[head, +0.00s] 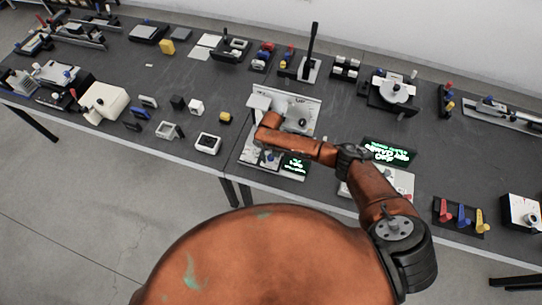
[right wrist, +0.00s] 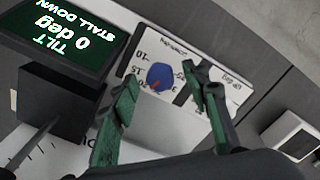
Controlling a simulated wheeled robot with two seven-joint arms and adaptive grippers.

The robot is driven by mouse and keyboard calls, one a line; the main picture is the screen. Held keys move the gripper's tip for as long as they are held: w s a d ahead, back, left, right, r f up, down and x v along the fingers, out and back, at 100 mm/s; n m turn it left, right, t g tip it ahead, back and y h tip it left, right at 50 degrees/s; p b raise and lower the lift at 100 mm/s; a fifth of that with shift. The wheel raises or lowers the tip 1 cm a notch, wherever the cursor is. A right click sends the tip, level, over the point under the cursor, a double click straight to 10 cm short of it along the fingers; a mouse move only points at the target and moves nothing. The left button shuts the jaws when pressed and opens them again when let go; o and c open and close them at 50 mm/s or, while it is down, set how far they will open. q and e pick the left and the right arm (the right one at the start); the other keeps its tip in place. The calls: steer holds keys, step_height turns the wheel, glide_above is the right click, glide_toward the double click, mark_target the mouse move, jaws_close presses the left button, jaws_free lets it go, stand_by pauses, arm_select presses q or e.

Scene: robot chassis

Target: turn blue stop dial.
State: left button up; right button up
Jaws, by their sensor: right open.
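The blue dial (right wrist: 160,76) is a round knob with a small red mark, set on a white panel with printed numbers in the right wrist view. My right gripper (right wrist: 163,84) is open, with its green-padded fingers apart. In that view the dial shows between and beyond the fingertips, with no visible contact. In the head view my right arm reaches over the panel's white station (head: 311,103) and hides much of it. My left gripper is not in view.
A dark display (right wrist: 62,35) reading "TILT 0 deg STALL DOWN" stands left of the dial in the right wrist view. A white box (right wrist: 292,136) lies to the right. Several other devices, including a row of coloured levers (head: 462,215), spread over the dark table (head: 330,205).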

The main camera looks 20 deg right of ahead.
steer(key=shift+f, duration=0.3)
steer(key=shift+c, duration=0.5)
steer(key=c, duration=1.1)
steer(key=shift+o, duration=0.2)
